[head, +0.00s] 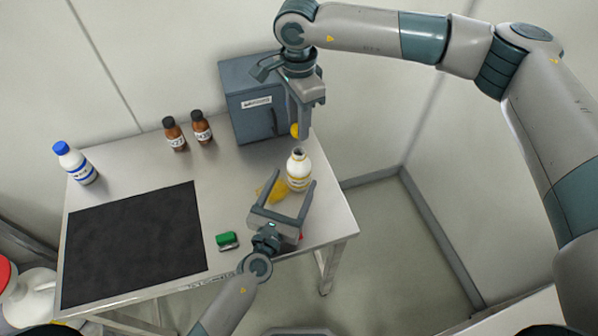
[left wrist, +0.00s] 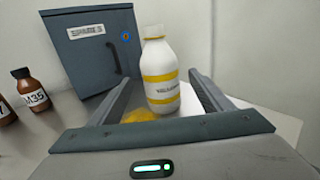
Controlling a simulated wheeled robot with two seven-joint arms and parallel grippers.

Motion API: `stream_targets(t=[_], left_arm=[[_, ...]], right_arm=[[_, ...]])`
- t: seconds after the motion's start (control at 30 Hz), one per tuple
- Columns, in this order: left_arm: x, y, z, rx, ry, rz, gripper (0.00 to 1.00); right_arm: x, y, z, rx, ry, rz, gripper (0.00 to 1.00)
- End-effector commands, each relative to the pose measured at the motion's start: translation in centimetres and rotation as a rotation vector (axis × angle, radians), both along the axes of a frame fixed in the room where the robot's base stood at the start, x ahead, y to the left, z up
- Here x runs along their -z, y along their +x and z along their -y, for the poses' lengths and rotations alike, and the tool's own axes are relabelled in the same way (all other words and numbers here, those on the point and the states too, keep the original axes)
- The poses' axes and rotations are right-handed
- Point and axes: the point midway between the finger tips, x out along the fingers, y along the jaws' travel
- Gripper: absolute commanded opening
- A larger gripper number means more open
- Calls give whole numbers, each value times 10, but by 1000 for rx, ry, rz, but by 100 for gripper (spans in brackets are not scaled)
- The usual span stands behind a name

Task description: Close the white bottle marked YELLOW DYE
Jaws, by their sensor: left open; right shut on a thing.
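The white bottle (head: 299,172) with yellow bands stands upright near the table's right edge. Its neck is uncapped, with a dark mouth. In the left wrist view the bottle (left wrist: 161,75) stands between the spread fingers, its label too small to read surely. My left gripper (head: 294,177) is open, with a finger on either side of the bottle; contact cannot be told. My right gripper (head: 301,129) is above the bottle, shut on a yellow cap (head: 294,131). The cap is apart from the neck. The right gripper does not show in the left wrist view.
A yellow patch (head: 276,189) lies beside the bottle. A grey cabinet (head: 250,100), two brown bottles (head: 174,134) and a blue-capped bottle (head: 76,164) stand at the back and left. A black mat (head: 135,245) and a green item (head: 227,240) lie in front.

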Motion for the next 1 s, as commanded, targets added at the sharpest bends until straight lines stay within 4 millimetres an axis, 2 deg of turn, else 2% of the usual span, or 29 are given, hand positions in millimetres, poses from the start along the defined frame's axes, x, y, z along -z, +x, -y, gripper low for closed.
stream_targets(t=[0.1,0.23,0.67,0.9,0.93,1.0], left_arm=[[0,15,6,0,0,1,72],[0,25,9,0,0,1,72],[0,30,11,0,0,0,72],[0,30,11,0,0,0,15],[0,30,11,0,0,0,10],[0,30,11,0,0,0,10]], right_arm=[[0,0,0,0,0,0,8],[0,0,0,0,0,0,8],[0,0,0,0,0,0,8],[0,0,0,0,0,0,8],[0,0,0,0,0,0,8],[0,0,0,0,0,0,8]])
